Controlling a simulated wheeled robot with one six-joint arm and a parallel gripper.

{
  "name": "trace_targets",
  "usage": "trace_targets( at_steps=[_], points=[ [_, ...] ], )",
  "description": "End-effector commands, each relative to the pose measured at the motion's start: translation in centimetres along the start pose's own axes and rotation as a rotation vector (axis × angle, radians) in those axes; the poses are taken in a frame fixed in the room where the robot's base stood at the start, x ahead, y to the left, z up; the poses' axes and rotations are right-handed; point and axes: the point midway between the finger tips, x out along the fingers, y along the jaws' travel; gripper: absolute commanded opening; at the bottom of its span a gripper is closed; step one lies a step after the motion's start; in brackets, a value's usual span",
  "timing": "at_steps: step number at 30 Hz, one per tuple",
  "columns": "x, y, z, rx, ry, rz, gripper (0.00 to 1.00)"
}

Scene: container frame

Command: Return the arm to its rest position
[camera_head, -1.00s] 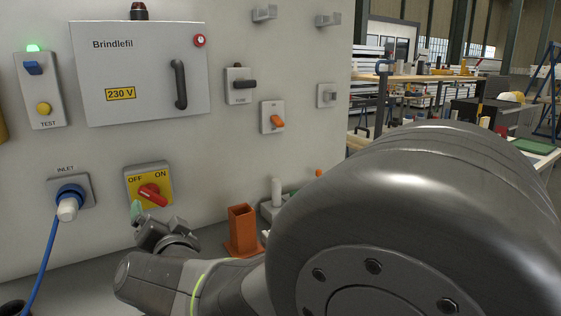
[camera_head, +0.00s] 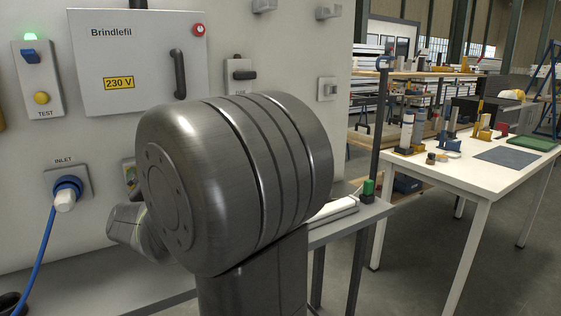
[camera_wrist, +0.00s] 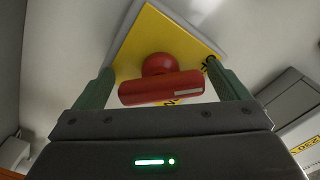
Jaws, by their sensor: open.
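In the wrist view my gripper (camera_wrist: 159,70) is open, its two green fingers spread wide with nothing held. The red handle (camera_wrist: 160,88) of the rotary switch shows between the fingers, with gaps at both sides. I cannot tell how far it is from the fingertips. Its yellow plate (camera_wrist: 143,50) is behind it, tilted in the picture. In the head view my large grey arm joint covers the gripper and nearly all of the switch; only a sliver of the yellow plate (camera_head: 129,173) shows. The handle's setting cannot be read.
A grey Brindlefil cabinet (camera_head: 140,60) is above the switch. A blue inlet plug (camera_head: 67,190) with a hanging cable is left of it. A test panel (camera_head: 38,80) has a lit green lamp. A white table (camera_head: 465,175) with several items stands at the right.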

Motion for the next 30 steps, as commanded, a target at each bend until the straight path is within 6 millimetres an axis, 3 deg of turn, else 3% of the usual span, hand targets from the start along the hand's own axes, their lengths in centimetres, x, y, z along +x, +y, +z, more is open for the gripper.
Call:
trace_targets(
  at_steps=[30],
  points=[
    [-0.07,-0.08,-0.06,0.944,0.000,-0.001,0.95]
  ],
)
